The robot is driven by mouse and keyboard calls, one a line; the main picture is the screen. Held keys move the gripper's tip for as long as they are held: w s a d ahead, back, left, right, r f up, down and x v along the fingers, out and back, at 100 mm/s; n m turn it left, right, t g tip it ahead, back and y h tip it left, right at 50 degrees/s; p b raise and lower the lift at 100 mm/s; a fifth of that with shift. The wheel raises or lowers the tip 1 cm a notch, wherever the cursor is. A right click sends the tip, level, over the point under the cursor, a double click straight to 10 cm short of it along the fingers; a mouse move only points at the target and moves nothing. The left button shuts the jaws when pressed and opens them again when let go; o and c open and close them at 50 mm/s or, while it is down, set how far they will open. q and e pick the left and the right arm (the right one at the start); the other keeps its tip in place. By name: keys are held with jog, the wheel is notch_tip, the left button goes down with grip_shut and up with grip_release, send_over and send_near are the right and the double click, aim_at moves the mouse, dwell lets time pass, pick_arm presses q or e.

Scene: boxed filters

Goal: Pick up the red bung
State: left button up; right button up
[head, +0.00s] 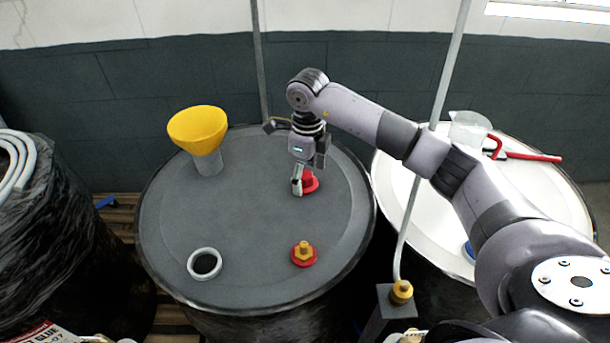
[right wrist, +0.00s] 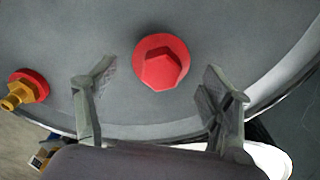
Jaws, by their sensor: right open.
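The red bung (head: 311,182) sits on the grey drum lid (head: 245,230), toward its back right. In the right wrist view the bung (right wrist: 162,62) shows a hexagonal head on a round red flange. My right gripper (head: 298,186) points down at it and partly covers it in the head view. In the right wrist view the open fingers (right wrist: 160,73) are on either side of the bung, apart from it, with nothing between them in their grip. I cannot tell the height of the fingertips over the lid. My left gripper is not in view.
A yellow funnel (head: 197,127) stands at the lid's back left. A white-rimmed opening (head: 204,264) is at front left, and a red fitting with a brass top (head: 303,254) at front right. A white drum (head: 400,205) holding a clear jug (head: 468,130) stands right.

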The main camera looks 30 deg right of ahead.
jog(key=shift+f, duration=0.45)
jog(key=c, duration=1.2)
